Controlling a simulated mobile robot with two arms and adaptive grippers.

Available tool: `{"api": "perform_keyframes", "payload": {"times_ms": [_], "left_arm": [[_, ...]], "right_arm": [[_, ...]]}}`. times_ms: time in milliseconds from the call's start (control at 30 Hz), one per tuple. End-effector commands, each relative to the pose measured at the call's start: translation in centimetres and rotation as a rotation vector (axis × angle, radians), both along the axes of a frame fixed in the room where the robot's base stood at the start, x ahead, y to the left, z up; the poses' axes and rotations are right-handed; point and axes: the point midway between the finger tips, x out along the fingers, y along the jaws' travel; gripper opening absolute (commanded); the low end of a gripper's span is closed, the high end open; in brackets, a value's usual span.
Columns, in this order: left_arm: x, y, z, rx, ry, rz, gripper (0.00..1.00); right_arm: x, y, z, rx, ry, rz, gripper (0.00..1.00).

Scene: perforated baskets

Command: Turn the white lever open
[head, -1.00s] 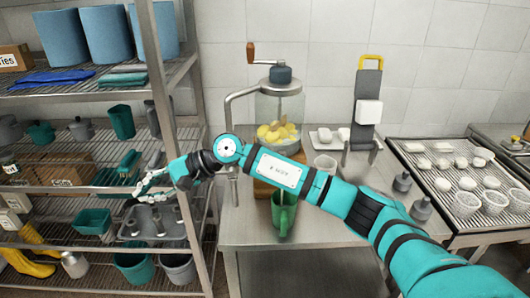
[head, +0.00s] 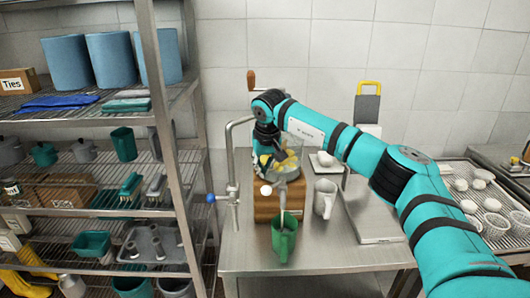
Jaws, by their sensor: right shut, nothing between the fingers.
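A small white round knob (head: 266,189), apparently the white lever's end, shows at the front of the wooden stand (head: 292,207) under a glass jar with yellow pieces. The rest of the lever is hard to make out. A spout hangs from the stand's front above a green mug (head: 284,240). My right gripper (head: 276,168) is shut and empty, pointing down in front of the jar, just above the knob. I cannot tell whether it touches the knob. My arm hides much of the jar. My left gripper is not in view.
A steel pipe with a blue-handled valve (head: 211,198) stands left of the stand. A metal shelf post (head: 166,130) bounds the left side. The steel table (head: 330,258) is clear in front.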

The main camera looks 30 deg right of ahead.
Motion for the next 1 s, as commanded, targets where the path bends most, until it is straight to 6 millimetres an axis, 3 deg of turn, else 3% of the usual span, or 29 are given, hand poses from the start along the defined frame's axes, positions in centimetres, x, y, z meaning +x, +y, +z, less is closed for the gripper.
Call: {"api": "perform_keyframes", "payload": {"times_ms": [100,400,1000], "left_arm": [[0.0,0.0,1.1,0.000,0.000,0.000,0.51],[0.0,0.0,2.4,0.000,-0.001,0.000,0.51],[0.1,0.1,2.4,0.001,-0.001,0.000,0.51]], "right_arm": [[0.5,-0.1,-2.0,0.001,0.002,0.000,0.00],[-2.6,0.8,-1.2,0.002,0.000,0.002,0.00],[-3.4,1.1,-1.2,0.002,-0.002,0.006,0.00]]}}
